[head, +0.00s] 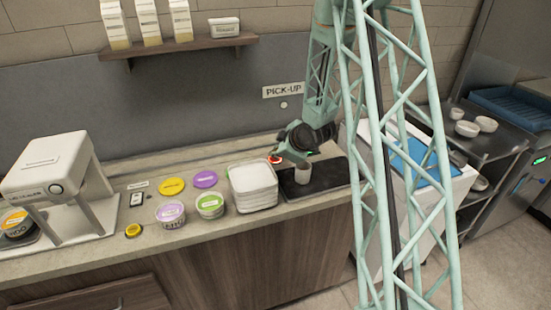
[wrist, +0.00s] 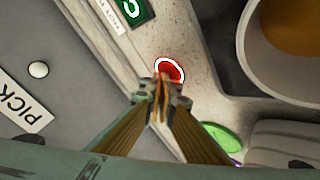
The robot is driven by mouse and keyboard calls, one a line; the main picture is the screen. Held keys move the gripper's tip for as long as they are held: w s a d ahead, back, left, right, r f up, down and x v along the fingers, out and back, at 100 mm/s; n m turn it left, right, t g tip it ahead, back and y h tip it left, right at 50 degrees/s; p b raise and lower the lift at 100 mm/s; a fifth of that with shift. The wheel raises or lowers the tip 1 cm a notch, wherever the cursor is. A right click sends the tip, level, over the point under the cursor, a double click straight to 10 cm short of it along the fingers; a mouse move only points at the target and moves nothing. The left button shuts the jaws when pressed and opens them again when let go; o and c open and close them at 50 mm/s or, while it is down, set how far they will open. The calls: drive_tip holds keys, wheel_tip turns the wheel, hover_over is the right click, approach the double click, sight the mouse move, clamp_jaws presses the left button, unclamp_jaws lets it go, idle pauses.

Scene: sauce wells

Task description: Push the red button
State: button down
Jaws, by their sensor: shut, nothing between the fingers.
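The red button (wrist: 168,68), with a white ring around it, sits on the counter in the wrist view. My gripper (wrist: 162,88) is shut and empty, with its fingertips at the button's near edge in that picture. I cannot tell whether they touch it. In the head view the red button (head: 274,160) shows small at the back of the counter, left of the cup, with my gripper (head: 284,156) close beside it.
A cup (head: 303,173) with brown contents in the wrist view (wrist: 297,25) stands close by on a dark mat (head: 335,176). A stack of white trays (head: 253,186) is left of it. A yellow button (head: 133,230) sits near the counter's front edge. The PICK-UP sign (head: 283,90) is on the wall.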

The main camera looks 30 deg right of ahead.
drive_tip(key=shift+r, duration=0.55)
idle(0.5)
drive_tip(key=shift+r+p, duration=1.75)
drive_tip(key=shift+r, duration=1.15)
drive_tip(key=shift+r, duration=0.1)
